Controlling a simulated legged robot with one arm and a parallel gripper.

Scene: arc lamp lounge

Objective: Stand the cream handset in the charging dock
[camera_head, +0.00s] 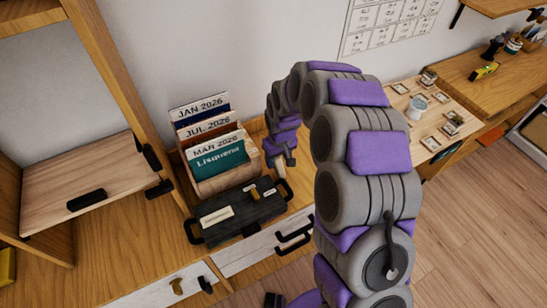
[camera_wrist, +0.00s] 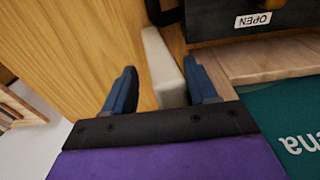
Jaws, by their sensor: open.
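A cream, upright-looking block, which I take to be the cream handset (camera_wrist: 163,68), shows in the wrist view between the two blue fingers of my gripper (camera_wrist: 162,84). It lies nearer the right finger, with a clear gap to the left one. I cannot tell if it touches the right finger. My gripper is open. In the head view my gripper (camera_head: 288,160) hangs over the wooden surface, and a small cream part of the handset (camera_head: 280,176) shows below it. I cannot make out the charging dock in either view.
A wooden shelf unit (camera_head: 112,80) rises at left. Small items sit on the right-hand counter.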

